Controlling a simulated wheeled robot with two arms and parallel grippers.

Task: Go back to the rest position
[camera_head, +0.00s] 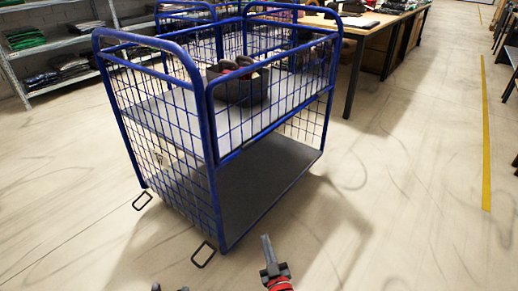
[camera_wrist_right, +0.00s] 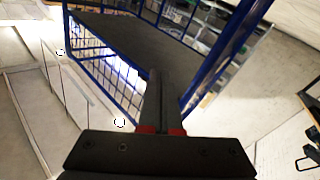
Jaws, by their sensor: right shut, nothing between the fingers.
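My right gripper (camera_head: 267,249) is at the bottom centre of the head view, in front of the blue cart, with its fingers together and nothing between them. In the right wrist view the shut fingers (camera_wrist_right: 157,103) point up the picture toward the cart's lower shelf. Two small dark tips, probably of my left gripper (camera_head: 170,289), just show at the bottom edge of the head view. Most of it is cut off, so its opening cannot be judged.
A blue wire-sided cart (camera_head: 215,130) stands close in front, with a dark bin (camera_head: 238,88) on its upper shelf. Shelving (camera_head: 50,45) with folded clothes is at the back left. A table (camera_head: 350,28) is behind. The floor to the right (camera_head: 410,180) is clear.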

